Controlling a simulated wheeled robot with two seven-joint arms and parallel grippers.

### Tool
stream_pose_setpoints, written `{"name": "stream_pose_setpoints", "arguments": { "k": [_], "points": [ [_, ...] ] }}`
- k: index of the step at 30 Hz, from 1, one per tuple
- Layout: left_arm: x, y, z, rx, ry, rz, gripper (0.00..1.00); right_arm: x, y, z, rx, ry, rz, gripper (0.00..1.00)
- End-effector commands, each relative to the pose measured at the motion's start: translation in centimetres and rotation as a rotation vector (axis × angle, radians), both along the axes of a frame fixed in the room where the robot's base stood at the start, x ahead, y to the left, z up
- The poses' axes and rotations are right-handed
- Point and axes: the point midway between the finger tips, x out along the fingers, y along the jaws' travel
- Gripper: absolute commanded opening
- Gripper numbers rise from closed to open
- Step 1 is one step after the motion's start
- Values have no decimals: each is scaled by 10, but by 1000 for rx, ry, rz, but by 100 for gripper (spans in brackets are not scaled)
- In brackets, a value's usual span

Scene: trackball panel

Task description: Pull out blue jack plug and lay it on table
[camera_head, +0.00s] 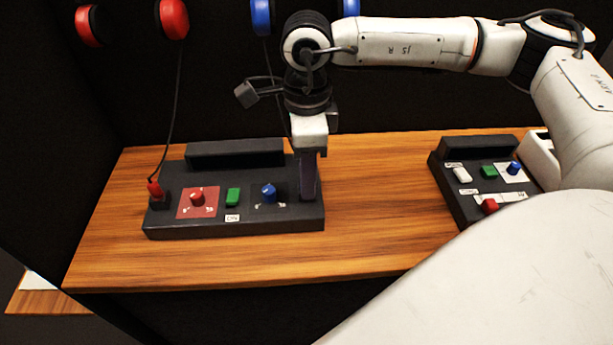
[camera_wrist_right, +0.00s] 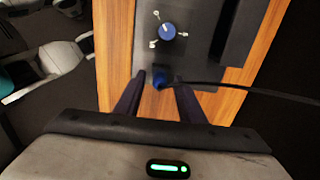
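The blue jack plug (camera_wrist_right: 161,77) sits at the end of the dark panel (camera_head: 235,218), with a black cable leading off to the right in the right wrist view. My right gripper (camera_wrist_right: 161,84) points down at it, with one finger on each side of the plug and visible gaps between. In the head view the right gripper (camera_head: 308,192) is over the panel's right end and hides the blue plug. The wooden table (camera_head: 365,210) lies under the panel. My left gripper is not in view.
A red jack plug (camera_head: 154,188) with its cable is at the panel's left end. The panel has a red knob (camera_head: 197,198), green button (camera_head: 233,196) and blue knob (camera_head: 268,192). A second panel (camera_head: 447,180) stands at right. Bare table lies between the panels.

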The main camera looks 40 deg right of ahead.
Motion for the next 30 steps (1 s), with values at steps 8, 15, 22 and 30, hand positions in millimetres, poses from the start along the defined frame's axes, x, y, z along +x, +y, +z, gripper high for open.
{"name": "stream_pose_setpoints", "arguments": {
  "k": [8,15,22,30],
  "points": [
    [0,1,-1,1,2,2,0,0,0,0,0,0,0,36],
    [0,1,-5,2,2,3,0,0,0,-1,1,1,0,36],
    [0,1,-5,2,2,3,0,0,0,0,0,0,0,31],
    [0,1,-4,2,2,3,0,0,0,0,0,0,0,0]
  ]
}}
